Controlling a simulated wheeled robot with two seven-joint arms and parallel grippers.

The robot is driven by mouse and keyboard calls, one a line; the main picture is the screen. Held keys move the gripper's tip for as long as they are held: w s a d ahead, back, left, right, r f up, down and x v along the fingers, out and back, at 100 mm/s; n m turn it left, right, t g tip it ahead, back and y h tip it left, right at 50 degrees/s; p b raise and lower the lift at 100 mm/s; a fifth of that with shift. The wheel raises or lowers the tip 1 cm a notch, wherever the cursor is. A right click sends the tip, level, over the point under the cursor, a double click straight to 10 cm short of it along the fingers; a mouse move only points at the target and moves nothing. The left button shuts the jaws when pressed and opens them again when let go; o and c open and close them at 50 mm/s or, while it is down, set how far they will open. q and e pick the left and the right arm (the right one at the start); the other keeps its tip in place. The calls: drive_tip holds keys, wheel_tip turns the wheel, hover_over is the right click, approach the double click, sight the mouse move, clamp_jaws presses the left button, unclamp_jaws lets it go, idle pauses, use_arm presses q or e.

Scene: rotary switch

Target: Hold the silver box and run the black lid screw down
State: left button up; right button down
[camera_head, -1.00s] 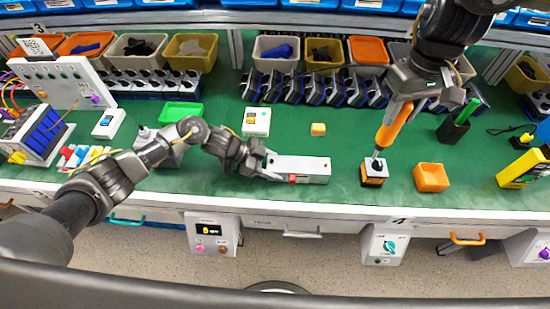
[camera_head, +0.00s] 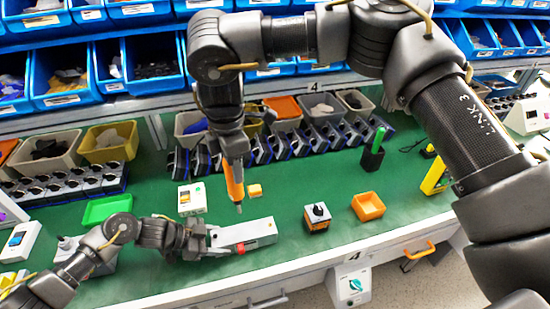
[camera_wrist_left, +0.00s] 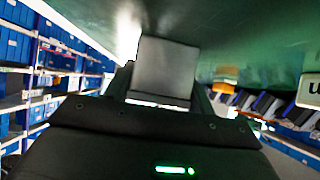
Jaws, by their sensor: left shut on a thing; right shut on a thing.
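The silver box (camera_head: 250,232) lies on the green bench top, with a small red spot on its front side. My left gripper (camera_head: 208,238) is shut on the box's left end. In the left wrist view the box (camera_wrist_left: 165,68) sits between the gripper's fingers (camera_wrist_left: 160,95). My right gripper (camera_head: 233,155) is shut on an orange screwdriver (camera_head: 234,182). The screwdriver points down, nearly upright, its tip by the box's top; I cannot tell whether it touches. I cannot make out the black lid screw.
A row of dark devices (camera_head: 290,146) lies farther back.

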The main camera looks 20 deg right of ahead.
use_arm(q)
drive_tip(key=o, duration=0.8)
drive_tip(key=c, duration=0.7)
use_arm(e)
drive_tip(key=a+f+n, duration=0.6)
drive_tip(key=a+n, duration=0.1)
drive_tip(key=shift+a+f, duration=0.2)
drive_tip(key=shift+a, duration=0.2)
use_arm(q)
drive_tip(key=shift+c, duration=0.5)
use_arm(e)
drive_tip(key=c, duration=1.6)
unclamp_jaws()
drive_tip(key=shift+s, duration=0.1)
clamp_jaws()
